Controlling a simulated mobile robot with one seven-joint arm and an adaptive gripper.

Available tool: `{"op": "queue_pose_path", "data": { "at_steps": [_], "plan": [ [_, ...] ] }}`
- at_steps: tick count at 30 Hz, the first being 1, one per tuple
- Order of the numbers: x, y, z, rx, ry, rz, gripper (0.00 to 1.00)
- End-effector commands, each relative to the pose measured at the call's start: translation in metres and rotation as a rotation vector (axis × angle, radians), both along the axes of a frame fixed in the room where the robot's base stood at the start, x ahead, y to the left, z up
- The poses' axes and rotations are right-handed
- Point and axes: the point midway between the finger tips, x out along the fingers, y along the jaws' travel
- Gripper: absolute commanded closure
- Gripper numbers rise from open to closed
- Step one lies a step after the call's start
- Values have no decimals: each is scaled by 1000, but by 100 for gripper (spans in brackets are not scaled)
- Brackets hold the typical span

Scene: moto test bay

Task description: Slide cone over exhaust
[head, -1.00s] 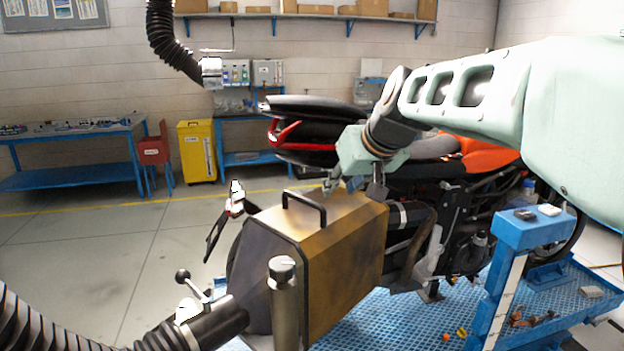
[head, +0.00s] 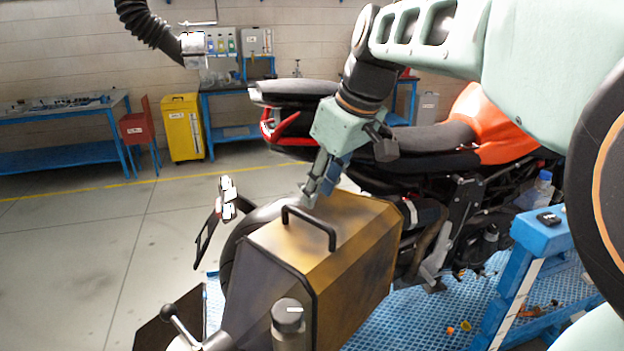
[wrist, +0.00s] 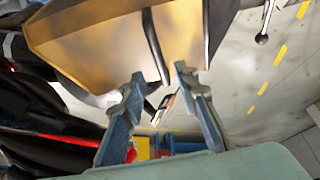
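The cone is a brass-coloured, faceted hood (head: 350,255) with a black handle (head: 311,226) on top, standing at the motorcycle's rear. The dark exhaust (head: 428,212) shows just right of the hood; I cannot tell whether its end is inside. My gripper (head: 309,192) is above the hood, close behind the handle in the head view. Whether a finger touches the hood is unclear.
The motorcycle (head: 440,145) stands on a blue lift platform (head: 400,295). A grey post (head: 288,325) stands in front of the hood. A blue stand (head: 540,232) is at right. A yellow cabinet (head: 183,128) and blue benches line the wall. The left floor is clear.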

Motion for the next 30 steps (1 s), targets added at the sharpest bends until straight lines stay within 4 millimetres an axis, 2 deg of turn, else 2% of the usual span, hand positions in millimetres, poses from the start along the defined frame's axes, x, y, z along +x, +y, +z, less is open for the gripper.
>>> {"op": "queue_pose_path", "data": {
  "at_steps": [3,9,15,22,30],
  "plan": [
    [6,7,-23,0,5,1,71],
    [14,15,-49,1,1,-1,71],
    [17,17,-59,0,0,-1,71],
    [18,17,-59,0,-1,-1,71],
    [18,17,-59,0,-1,-1,100]
  ]
}}
